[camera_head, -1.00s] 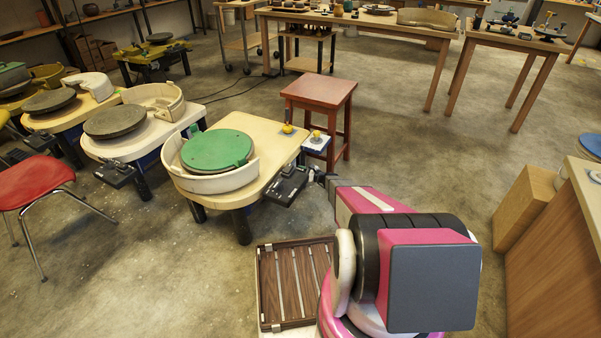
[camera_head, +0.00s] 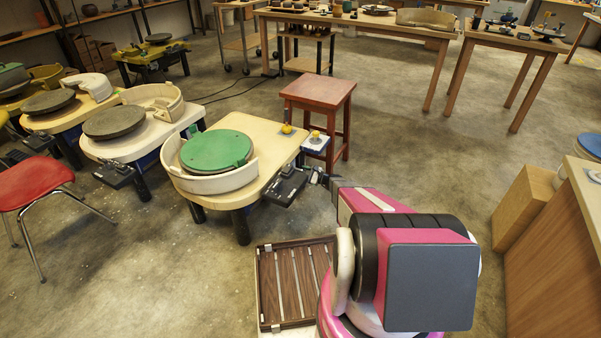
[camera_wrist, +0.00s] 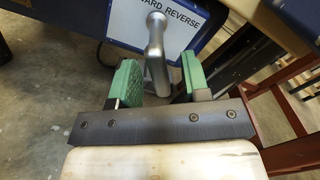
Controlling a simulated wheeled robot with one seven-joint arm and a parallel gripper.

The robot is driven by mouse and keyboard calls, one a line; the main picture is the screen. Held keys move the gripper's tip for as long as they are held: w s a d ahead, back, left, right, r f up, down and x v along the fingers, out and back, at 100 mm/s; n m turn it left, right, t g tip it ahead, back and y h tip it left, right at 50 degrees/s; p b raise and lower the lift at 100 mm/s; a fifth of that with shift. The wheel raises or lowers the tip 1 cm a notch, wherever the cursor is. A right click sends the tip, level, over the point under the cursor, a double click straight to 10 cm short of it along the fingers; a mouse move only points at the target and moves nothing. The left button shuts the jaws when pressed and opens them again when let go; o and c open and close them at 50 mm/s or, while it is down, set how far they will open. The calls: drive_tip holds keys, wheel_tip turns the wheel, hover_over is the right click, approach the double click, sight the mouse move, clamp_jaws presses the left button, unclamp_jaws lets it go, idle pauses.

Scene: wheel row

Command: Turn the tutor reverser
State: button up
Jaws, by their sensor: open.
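The silver reverser lever (camera_wrist: 155,35) stands out from a white plate with a blue border (camera_wrist: 125,25) in the wrist view. The readable lettering on the plate ends in "WARD REVERSE". My gripper (camera_wrist: 161,62) is open, with one green-padded finger on each side of the lever and visible gaps to both pads. In the head view, my gripper (camera_head: 323,179) is at the right end of the cream wheel table (camera_head: 250,190) that carries a green wheel head (camera_head: 216,150). The lever itself is too small to make out there.
A black pedal (camera_head: 287,186) sits beside the wheel table. A red-brown stool (camera_head: 318,93) stands close behind my gripper. A slatted wooden panel (camera_head: 296,283) lies near my base. Open floor spreads to the right, up to a wooden counter (camera_head: 560,235).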

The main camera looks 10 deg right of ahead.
drive_tip(key=v, duration=0.8)
drive_tip(key=shift+s+d, duration=0.1)
